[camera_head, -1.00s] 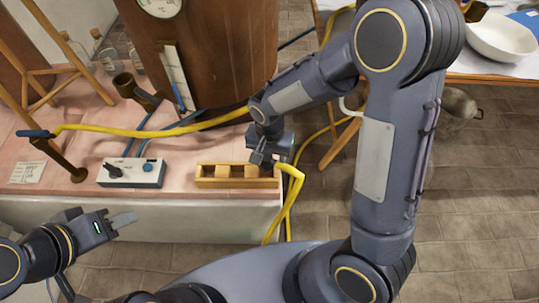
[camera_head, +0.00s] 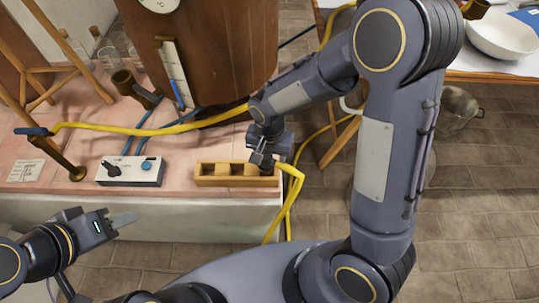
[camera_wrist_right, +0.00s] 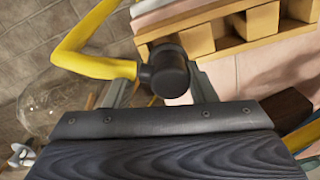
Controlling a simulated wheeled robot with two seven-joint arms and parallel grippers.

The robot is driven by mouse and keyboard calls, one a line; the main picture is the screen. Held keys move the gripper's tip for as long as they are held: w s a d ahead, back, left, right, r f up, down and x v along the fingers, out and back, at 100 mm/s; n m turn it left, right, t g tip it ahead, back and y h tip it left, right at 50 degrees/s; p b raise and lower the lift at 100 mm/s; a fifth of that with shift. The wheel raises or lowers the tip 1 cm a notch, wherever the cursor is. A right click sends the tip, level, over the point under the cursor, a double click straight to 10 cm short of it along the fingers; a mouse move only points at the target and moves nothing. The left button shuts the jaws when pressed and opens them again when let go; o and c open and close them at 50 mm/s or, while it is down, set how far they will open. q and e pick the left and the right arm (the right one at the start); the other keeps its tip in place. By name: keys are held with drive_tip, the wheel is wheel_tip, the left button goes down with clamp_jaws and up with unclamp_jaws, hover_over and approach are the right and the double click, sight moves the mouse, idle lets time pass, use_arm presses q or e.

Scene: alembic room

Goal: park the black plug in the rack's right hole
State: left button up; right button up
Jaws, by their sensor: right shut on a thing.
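The wooden rack (camera_head: 207,181) lies near the front edge of the pink bench, with a row of square holes along its top. My right gripper (camera_head: 262,160) is over the rack's right end and hides part of the right hole. It is shut on the black plug (camera_wrist_right: 165,72), which sits between its fingers with a yellow hose running out to the side. In the wrist view the plug overlaps the near end of the rack (camera_wrist_right: 265,42); I cannot tell whether its tip is inside the hole. My left gripper (camera_head: 123,219) is in front of the bench, away from the rack, its finger gap unclear.
A white control box (camera_head: 131,171) stands left of the rack. A yellow hose (camera_head: 180,128) crosses the bench behind both. A large copper-brown vessel (camera_head: 225,60) stands at the back. The bench's front edge is just before the rack; stone floor (camera_head: 470,220) lies right.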

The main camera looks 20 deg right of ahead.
drive_tip(key=shift+f+b, duration=1.35)
drive_tip(key=shift+f, duration=0.1)
idle(2.9)
drive_tip(key=o, duration=1.1)
drive_tip(key=shift+r, duration=0.1)
drive_tip(key=shift+r+p, duration=2.85)
drive_tip(key=shift+r, duration=0.6)
